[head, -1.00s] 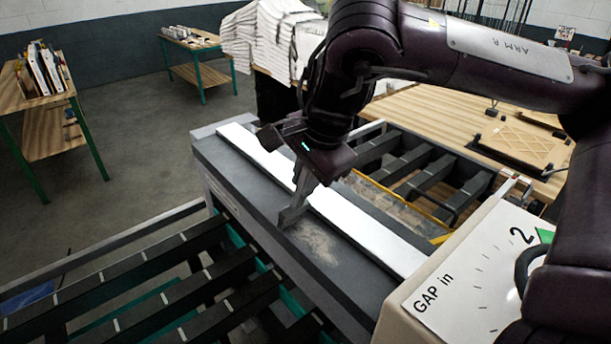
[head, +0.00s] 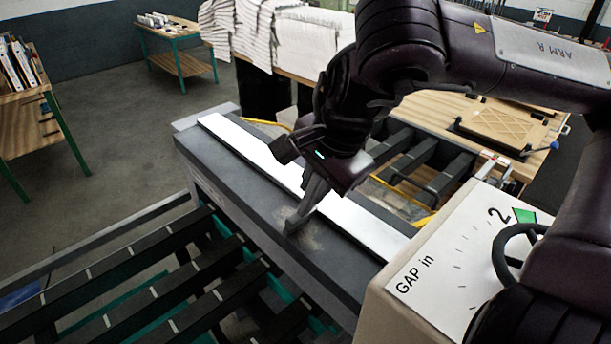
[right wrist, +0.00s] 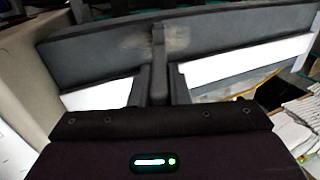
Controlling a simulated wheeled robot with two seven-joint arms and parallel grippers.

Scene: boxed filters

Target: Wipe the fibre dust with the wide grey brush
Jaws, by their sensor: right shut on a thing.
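My right gripper (head: 322,186) is shut on the grey brush (head: 303,212), which points down and leans towards the lower left. The brush's lower end is at the dark grey top of the machine bed, over the pale fibre dust (head: 312,242); whether it touches is hard to tell. Some dust shows on both sides of it. In the right wrist view, the brush (right wrist: 158,62) stands between the two fingers of the gripper (right wrist: 158,88), with the dust (right wrist: 176,40) around its far end. My left gripper is not in view.
A white strip (head: 352,222) runs along the dark bed (head: 222,160) behind the brush. A box with a "GAP in" dial (head: 440,265) and a handwheel stands at the right. Dark slatted rollers (head: 130,290) lie in front. Paper stacks (head: 300,40) stand behind.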

